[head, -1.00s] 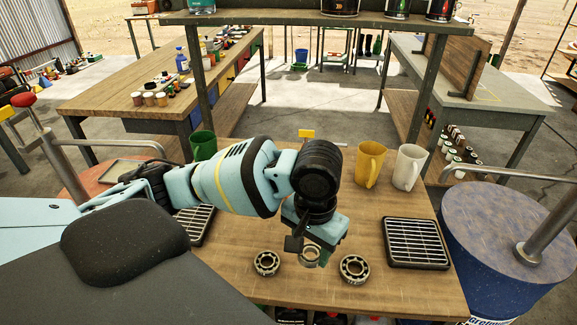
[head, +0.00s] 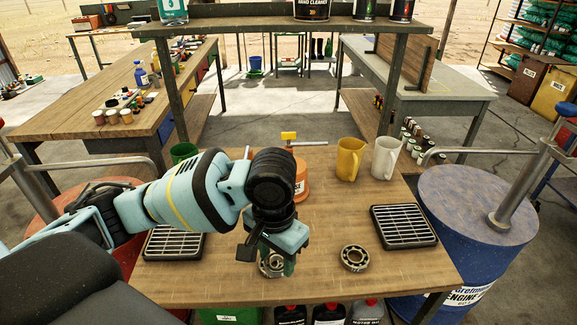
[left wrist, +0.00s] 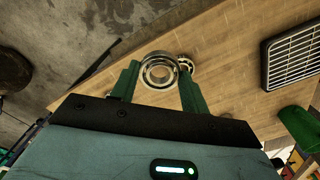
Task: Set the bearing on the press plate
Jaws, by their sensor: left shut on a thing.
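My left gripper (head: 278,258) is shut on a steel ring bearing. In the left wrist view the held bearing (left wrist: 148,72) sits between the two green fingers, its open face toward the camera. A second bearing (left wrist: 187,63) shows just behind it. In the head view a loose bearing (head: 265,270) lies on the table under the gripper, partly hidden. Another loose bearing (head: 354,267) lies to the right. Two black slatted plates rest on the table, one on the left (head: 176,243) and one on the right (head: 404,226); I cannot tell whether either is the press plate.
A blue drum (head: 480,215) stands at the right. The table's middle right is clear.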

